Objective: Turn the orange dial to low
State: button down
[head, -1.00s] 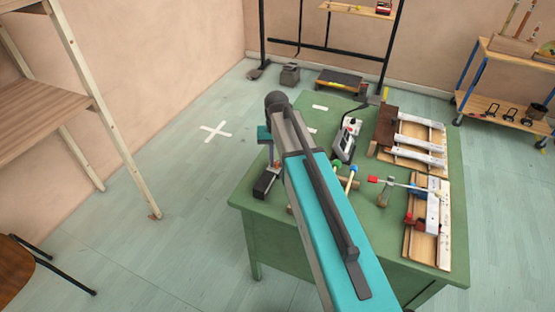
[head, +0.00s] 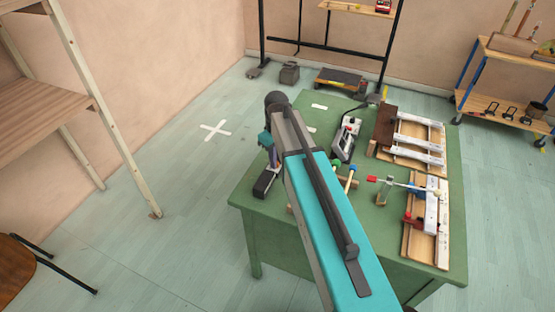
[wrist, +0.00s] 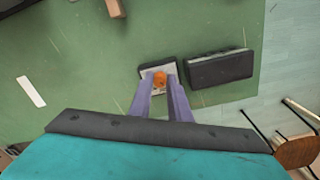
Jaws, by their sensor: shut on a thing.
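The orange dial (wrist: 159,78) sits on a small pale plate (wrist: 145,71) on the green table. In the wrist view my gripper (wrist: 160,88) has its two purple fingers around the dial, shut on it. The fingers cover part of the dial and plate, and I cannot read any marks for low. In the head view the dial is hidden by my arm, and only a little of my gripper (head: 271,157) shows beside it.
A black box (wrist: 220,68) lies close to the right of the plate; it also shows in the head view (head: 264,183). A power strip (head: 347,138), mallets and wooden boards with white bars (head: 418,146) fill the table's right side. A white strip (wrist: 31,91) marks bare tabletop.

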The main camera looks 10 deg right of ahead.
jog(key=shift+s, duration=0.1)
dwell(0.3)
jog(key=c, duration=1.6)
grip_release()
jog(key=shift+c, duration=0.2)
jog(key=shift+r, duration=0.2)
notch_tip(320, 180, up, 13)
jog(key=b, duration=0.2)
jog(key=shift+r, duration=0.2)
